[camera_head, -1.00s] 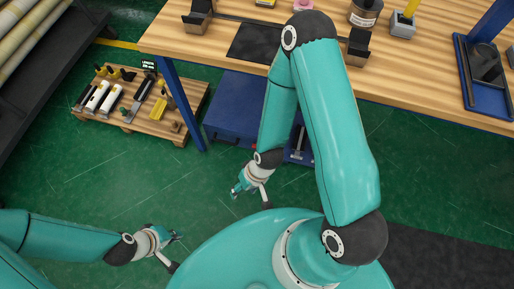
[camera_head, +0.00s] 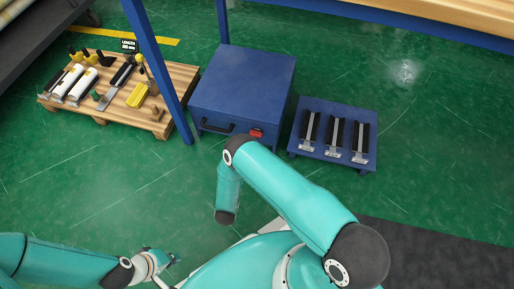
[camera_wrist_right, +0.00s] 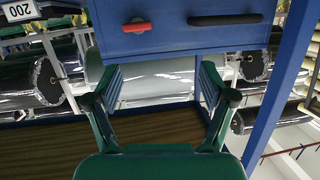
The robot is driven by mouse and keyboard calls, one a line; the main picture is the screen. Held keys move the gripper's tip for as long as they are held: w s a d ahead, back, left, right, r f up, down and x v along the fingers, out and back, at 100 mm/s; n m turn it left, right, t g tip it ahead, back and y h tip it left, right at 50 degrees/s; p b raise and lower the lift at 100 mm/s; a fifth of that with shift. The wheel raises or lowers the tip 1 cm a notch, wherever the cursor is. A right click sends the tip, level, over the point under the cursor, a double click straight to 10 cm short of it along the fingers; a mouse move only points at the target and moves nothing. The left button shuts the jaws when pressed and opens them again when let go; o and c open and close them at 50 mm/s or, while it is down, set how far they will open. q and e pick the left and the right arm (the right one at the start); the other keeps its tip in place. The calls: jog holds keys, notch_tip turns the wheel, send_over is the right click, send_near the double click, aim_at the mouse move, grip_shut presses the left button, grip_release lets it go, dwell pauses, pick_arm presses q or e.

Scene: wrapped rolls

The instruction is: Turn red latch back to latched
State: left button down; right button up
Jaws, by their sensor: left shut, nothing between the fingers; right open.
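The red latch (camera_head: 256,134) is on the front of a blue cabinet (camera_head: 243,80), right of its black handle (camera_head: 217,128), in the head view. In the right wrist view the red latch (camera_wrist_right: 137,27) appears as a short bar lying about level on the blue front, left of the black handle (camera_wrist_right: 225,19). My right gripper (camera_wrist_right: 161,80) is open and empty, its fingers below the latch and handle in that picture and apart from them. It is hidden in the head view. My left gripper (camera_head: 170,260) is shut and empty at lower left, far from the cabinet.
A low blue stand (camera_head: 335,135) with several black-and-grey pieces is right of the cabinet. A wooden pallet (camera_head: 160,123) with tools and rolls is to its left. A blue table leg (camera_head: 158,70) stands between pallet and cabinet. Green floor in front is clear.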

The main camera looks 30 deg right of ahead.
notch_tip(320, 180, down, 4)
jog(key=s+h+b, duration=0.2)
jog(key=b, duration=0.1)
jog(key=shift+m+t+h, duration=0.3)
jog(key=shift+m+h, duration=0.1)
jog(key=shift+h, duration=0.2)
jog(key=b+x, duration=0.2)
jog(key=x, duration=0.3)
jog(key=b+x, duration=0.2)
jog(key=x, duration=0.4)
jog(key=b+x, duration=0.2)
jog(key=x, duration=0.3)
jog(key=shift+s+d, duration=0.1)
jog(key=shift+d, duration=0.4)
pick_arm(q)
notch_tip(320, 180, down, 12)
jog(key=shift+r, duration=0.15)
